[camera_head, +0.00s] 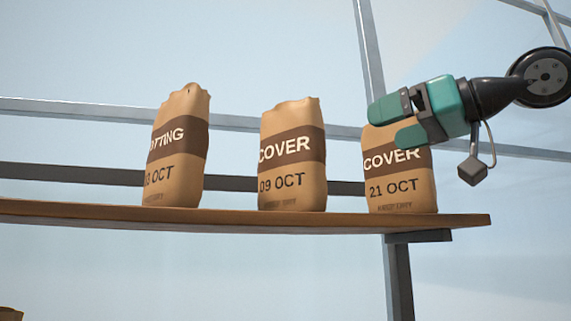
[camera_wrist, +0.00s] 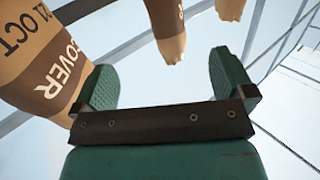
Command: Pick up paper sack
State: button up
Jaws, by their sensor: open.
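Three brown paper sacks stand upright in a row on a wooden shelf. The left sack (camera_head: 180,150) reads "OTTING" and "OCT", partly turned away. The middle sack (camera_head: 292,165) reads "COVER 09 OCT". The right sack (camera_head: 402,200) reads "COVER 21 OCT". My green gripper (camera_head: 388,124) is open and covers the upper part of the right sack in the head view. In the wrist view my gripper (camera_wrist: 164,80) has nothing between its fingers. The "21 OCT" sack (camera_wrist: 30,60) lies to the left of the left finger there, partly hidden by it; I cannot tell if they touch.
The wooden shelf (camera_head: 100,213) ends just right of the right sack, on a grey bracket (camera_head: 418,237). Gaps separate the sacks. Grey metal frame bars (camera_head: 60,106) run behind. A brown object (camera_head: 10,313) shows at the bottom left corner.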

aim_at(321, 133)
jog(key=shift+n+y, duration=0.4)
jog(key=shift+n, duration=0.1)
jog(key=p+x, duration=0.1)
jog(key=x, duration=0.2)
jog(key=r+p+x, duration=0.1)
jog(key=x, duration=0.3)
jog(key=r+p+x, duration=0.1)
jog(key=x, duration=0.3)
jog(key=shift+a+r+p, duration=0.25)
jog(key=shift+p, duration=0.15)
jog(key=p+x, duration=0.3)
jog(key=x, duration=0.2)
jog(key=shift+w+a, duration=0.1)
jog(key=shift+a, duration=0.05)
jog(key=shift+w+a+f+p, duration=0.15)
jog(key=shift+w+a+p, duration=0.05)
jog(key=shift+p, duration=0.1)
jog(key=c, duration=1.5)
jog(key=shift+r, duration=0.2)
